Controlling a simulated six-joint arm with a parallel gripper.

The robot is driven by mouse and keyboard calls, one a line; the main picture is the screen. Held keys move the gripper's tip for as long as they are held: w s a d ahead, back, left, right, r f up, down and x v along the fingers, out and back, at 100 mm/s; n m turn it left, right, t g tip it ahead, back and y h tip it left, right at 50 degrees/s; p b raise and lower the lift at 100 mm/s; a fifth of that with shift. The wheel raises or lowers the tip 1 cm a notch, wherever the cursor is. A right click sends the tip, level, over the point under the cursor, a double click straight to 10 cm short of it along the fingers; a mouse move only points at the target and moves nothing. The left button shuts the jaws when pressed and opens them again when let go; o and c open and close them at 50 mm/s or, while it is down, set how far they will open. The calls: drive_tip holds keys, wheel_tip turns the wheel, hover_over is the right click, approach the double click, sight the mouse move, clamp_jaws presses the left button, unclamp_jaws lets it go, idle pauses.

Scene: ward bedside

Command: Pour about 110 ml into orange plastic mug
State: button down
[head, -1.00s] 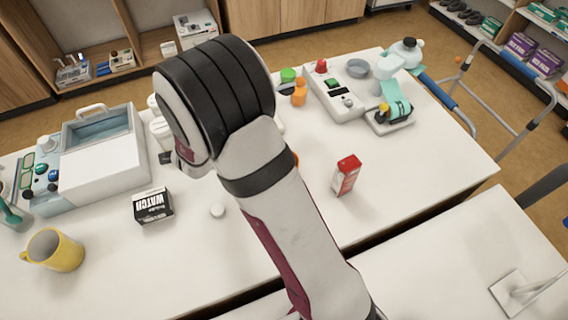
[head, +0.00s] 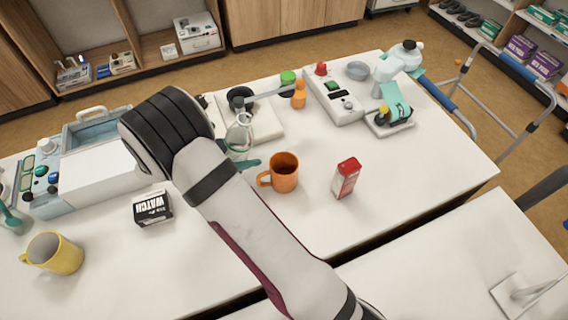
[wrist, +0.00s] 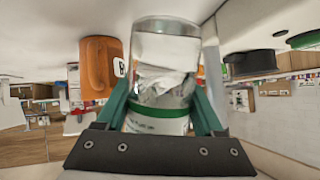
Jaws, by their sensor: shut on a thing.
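The orange mug (head: 285,180) stands upright on the table in the head view, its handle to the left and its inside dark. It also shows left of my gripper in the wrist view (wrist: 97,68). My gripper (wrist: 163,98) is shut on a clear glass vessel (wrist: 165,50) with a green band, between its green fingers. In the head view the glass vessel (head: 239,135) looks flask-like, left of and behind the mug and apart from it; a teal finger shows beside it. I cannot tell how much liquid it holds or whether it touches the table.
A red-and-white carton (head: 346,178) stands right of the mug. A black WATCH box (head: 152,207) and a yellow mug (head: 54,253) are to the left. A white device with a grey rod (head: 266,122) is behind the glass vessel. The table front right of the carton is clear.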

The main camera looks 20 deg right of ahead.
sight(249, 140)
drive_tip(key=shift+n+g+h, duration=0.3)
drive_tip(key=shift+n+h, duration=0.1)
drive_tip(key=shift+h, duration=0.4)
drive_tip(key=r, duration=0.4)
drive_tip(key=shift+s+d, duration=0.3)
drive_tip(key=shift+d, duration=0.1)
drive_tip(key=shift+s+d+r+n+h+b, duration=0.15)
drive_tip(key=shift+d+r+n+h+b, duration=0.2)
drive_tip(key=shift+r+h, duration=0.15)
idle(1.2)
